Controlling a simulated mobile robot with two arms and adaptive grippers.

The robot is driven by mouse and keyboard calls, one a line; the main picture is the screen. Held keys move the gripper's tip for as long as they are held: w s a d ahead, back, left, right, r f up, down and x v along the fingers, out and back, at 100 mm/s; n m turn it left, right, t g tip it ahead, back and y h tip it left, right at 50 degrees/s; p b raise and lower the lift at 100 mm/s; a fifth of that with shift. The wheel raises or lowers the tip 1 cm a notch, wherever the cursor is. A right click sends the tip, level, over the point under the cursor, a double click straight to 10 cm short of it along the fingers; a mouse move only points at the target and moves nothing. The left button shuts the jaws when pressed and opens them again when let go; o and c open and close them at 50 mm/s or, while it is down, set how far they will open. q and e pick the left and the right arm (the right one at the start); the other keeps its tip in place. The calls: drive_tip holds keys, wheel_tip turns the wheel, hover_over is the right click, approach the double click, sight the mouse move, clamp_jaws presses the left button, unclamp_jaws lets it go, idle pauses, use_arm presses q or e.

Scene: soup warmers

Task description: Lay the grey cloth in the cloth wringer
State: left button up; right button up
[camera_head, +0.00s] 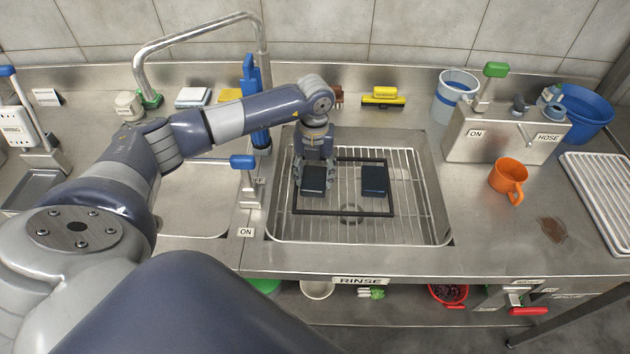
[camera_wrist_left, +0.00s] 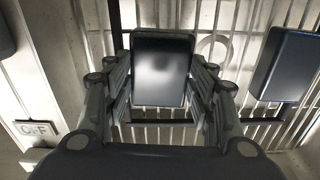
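The cloth wringer is likely the white unit marked WRING (camera_head: 15,128) at the far left, with a blue-handled lever. Two dark slabs with rounded edges lie over the rinse sink's wire rack: a left slab (camera_head: 314,181) and a right slab (camera_head: 375,181). I cannot tell whether either is the grey cloth. My left gripper (camera_head: 314,170) points down at the left slab. In the left wrist view its fingers (camera_wrist_left: 160,75) stand on both sides of this slab (camera_wrist_left: 160,68), close to its edges; contact is unclear. My right gripper is out of view.
A black frame (camera_head: 345,214) surrounds the slabs on the rack. A curved metal tap (camera_head: 200,32) and blue-handled lever (camera_head: 242,162) stand left of the rinse sink. An orange mug (camera_head: 508,178) stands to the right. A metal tray (camera_head: 38,188) lies near the wringer.

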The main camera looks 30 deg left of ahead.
sight(315, 178)
use_arm(q)
drive_tip(key=shift+r+p, duration=0.65)
drive_tip(key=shift+r, duration=0.25)
drive_tip(key=shift+r+p, duration=1.1)
drive_tip(key=shift+r, duration=0.5)
